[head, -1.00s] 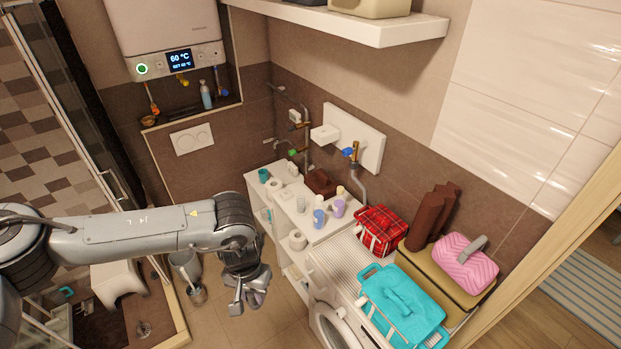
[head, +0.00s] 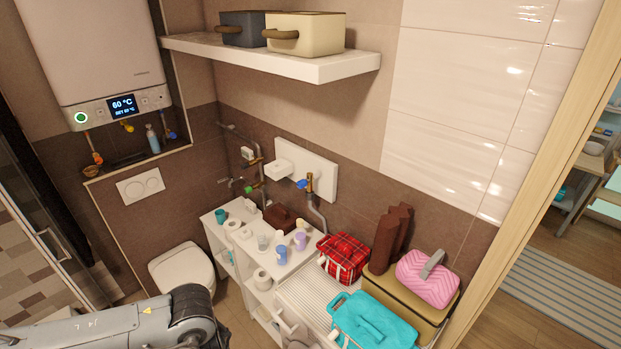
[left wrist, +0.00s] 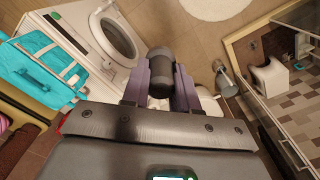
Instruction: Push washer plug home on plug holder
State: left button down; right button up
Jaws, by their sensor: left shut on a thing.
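In the left wrist view my left gripper (left wrist: 162,72) is shut on a dark grey, rounded cylinder, which looks like the washer plug (left wrist: 160,60). It sits between the two purple-grey fingers, held in the air over the floor. The head view shows only my left arm at the bottom left; the gripper is below the frame. On the wall above the counter is a white panel with a white box (head: 279,169), and a smaller white box (head: 247,153) is left of it. I cannot tell which one is the plug holder. My right gripper is not in view.
The washing machine (left wrist: 117,37) shows its round door. A turquoise basket (head: 372,325), a red plaid bag (head: 344,258) and a pink case (head: 427,279) crowd the right side. Several bottles stand on the white shelf unit (head: 268,268). A long white wall shelf (head: 300,68) juts out above.

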pick_arm(q)
jog(key=shift+s+f, duration=0.65)
jog(key=shift+s, duration=0.05)
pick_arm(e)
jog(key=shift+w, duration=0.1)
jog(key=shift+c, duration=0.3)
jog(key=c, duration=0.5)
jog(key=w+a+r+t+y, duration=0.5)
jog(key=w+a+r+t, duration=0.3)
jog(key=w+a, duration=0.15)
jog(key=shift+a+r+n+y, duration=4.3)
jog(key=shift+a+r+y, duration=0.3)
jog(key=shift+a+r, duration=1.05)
pick_arm(q)
jog(key=d+r+m, duration=0.4)
jog(key=d+r, duration=0.2)
jog(key=r, duration=0.5)
jog(key=w+d+r+m, duration=0.1)
jog(key=d+r+m, duration=0.3)
jog(key=r, duration=0.6)
jog(key=d, duration=0.2)
jog(key=shift+d+r, duration=0.35)
jog(key=shift+r, duration=0.05)
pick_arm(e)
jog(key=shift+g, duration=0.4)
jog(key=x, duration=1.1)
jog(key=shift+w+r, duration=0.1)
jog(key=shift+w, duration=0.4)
